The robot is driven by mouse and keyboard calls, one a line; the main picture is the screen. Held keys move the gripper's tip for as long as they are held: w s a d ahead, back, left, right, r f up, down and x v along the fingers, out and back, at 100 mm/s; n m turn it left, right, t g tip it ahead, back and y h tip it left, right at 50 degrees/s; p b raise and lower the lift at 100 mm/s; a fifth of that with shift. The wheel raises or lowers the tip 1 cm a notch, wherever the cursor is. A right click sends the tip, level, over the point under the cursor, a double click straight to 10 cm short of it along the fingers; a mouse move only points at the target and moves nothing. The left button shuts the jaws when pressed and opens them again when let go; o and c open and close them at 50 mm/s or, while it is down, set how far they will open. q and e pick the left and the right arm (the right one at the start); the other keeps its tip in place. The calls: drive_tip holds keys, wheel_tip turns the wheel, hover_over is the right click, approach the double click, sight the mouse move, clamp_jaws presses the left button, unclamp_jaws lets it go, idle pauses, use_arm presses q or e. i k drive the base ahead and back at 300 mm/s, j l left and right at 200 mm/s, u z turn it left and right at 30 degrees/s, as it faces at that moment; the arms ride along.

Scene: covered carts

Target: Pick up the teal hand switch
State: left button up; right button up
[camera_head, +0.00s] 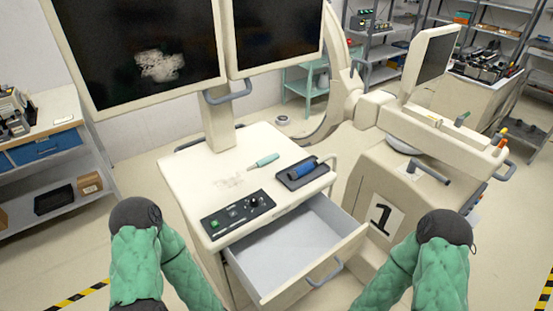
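The teal hand switch (264,162) lies on the cream top of the monitor cart (222,162). It is a slim teal handle with a thin pale tip pointing to the lower left. It lies behind and left of a dark tray (285,184) that holds a blue cylindrical item (301,170). Both my green-sleeved arms show at the lower left and lower right, bent with dark joints uppermost. Neither gripper is in view.
An open, empty-looking drawer (290,250) juts from the cart's front. A control panel (236,214) with a knob sits at the top's front left. Two monitors (140,50) rise behind. A bulky machine marked 1 (381,217) stands close on the right.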

sight(267, 160)
drive_tip(key=l+z, duration=0.45)
drive_tip(key=i+l+z, duration=0.3)
drive_tip(key=k+l, duration=0.05)
drive_tip(key=k, duration=0.05)
